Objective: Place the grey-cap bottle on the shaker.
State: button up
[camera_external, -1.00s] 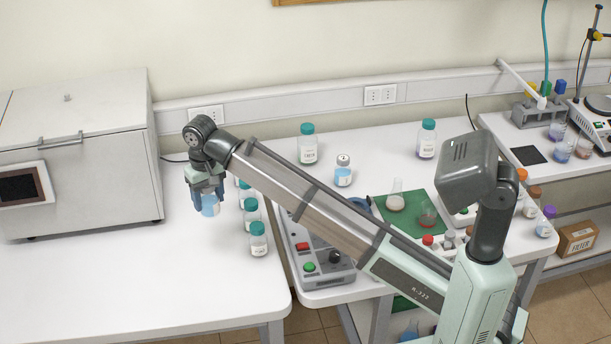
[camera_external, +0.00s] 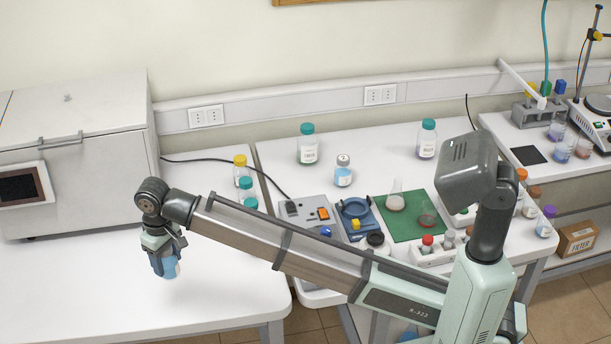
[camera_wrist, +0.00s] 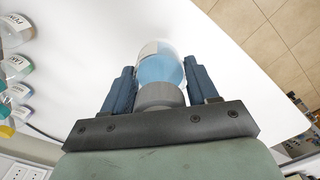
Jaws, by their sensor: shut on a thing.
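My gripper (camera_external: 164,246) is shut on the grey-cap bottle (camera_external: 168,268), which holds blue liquid. It is held over the left table, slightly tilted. In the wrist view the bottle (camera_wrist: 160,67) sits between the two blue-grey fingers, its grey cap towards the palm. A second grey-cap bottle with blue contents (camera_external: 343,175) stands on the middle table. A grey device with an orange switch (camera_external: 308,213) on the middle table may be the shaker; I cannot tell for sure. My arm hides its front part.
A row of bottles with yellow and teal caps (camera_external: 246,184) stands at the left table's right edge. A large white box (camera_external: 80,165) stands at the back left. A green mat (camera_external: 410,228) bears flasks. The left table's front (camera_external: 110,290) is clear.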

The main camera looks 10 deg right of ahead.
jog(key=shift+f, duration=5.35)
jog(key=shift+f, duration=0.1)
jog(key=o, duration=1.2)
notch_tip(320, 180, up, 12)
jog(key=shift+r, duration=0.1)
